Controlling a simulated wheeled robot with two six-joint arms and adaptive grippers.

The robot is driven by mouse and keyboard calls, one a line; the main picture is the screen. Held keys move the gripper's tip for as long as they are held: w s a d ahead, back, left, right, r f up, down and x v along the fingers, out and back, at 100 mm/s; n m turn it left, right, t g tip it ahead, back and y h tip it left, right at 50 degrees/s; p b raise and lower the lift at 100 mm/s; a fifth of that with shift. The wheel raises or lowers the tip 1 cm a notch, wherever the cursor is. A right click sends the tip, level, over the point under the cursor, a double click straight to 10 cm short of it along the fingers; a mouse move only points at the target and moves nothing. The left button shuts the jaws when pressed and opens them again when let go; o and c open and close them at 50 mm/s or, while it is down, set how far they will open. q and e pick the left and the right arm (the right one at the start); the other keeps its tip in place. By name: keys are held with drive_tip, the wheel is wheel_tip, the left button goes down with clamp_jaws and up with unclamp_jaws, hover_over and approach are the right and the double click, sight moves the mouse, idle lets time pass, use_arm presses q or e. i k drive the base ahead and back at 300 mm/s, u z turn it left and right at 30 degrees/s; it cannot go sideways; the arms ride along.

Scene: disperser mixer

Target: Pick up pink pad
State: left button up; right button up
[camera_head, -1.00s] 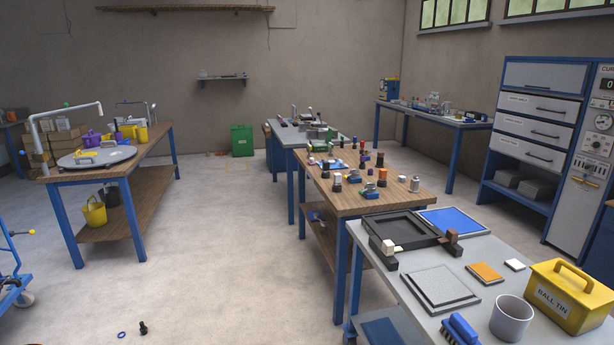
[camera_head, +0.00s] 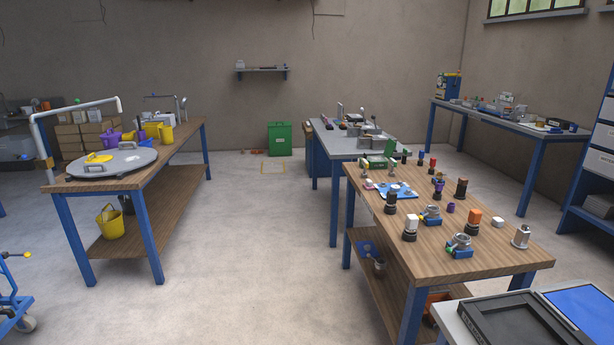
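A small pinkish item (camera_head: 368,184) lies on the wooden table (camera_head: 480,258) near its left edge, next to a blue mat (camera_head: 396,192). It is too small to tell for sure whether it is the pink pad. Neither of my grippers is in view.
Several small bottles, caps and clamps crowd the wooden table. A grey bench with a black tray (camera_head: 505,328) is at the lower right. A left table (camera_head: 180,150) holds a round grey lid (camera_head: 112,160). The floor (camera_head: 265,250) between the tables is clear.

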sight(368, 185)
drive_tip(key=i, duration=2.95)
drive_tip(key=z, duration=0.2)
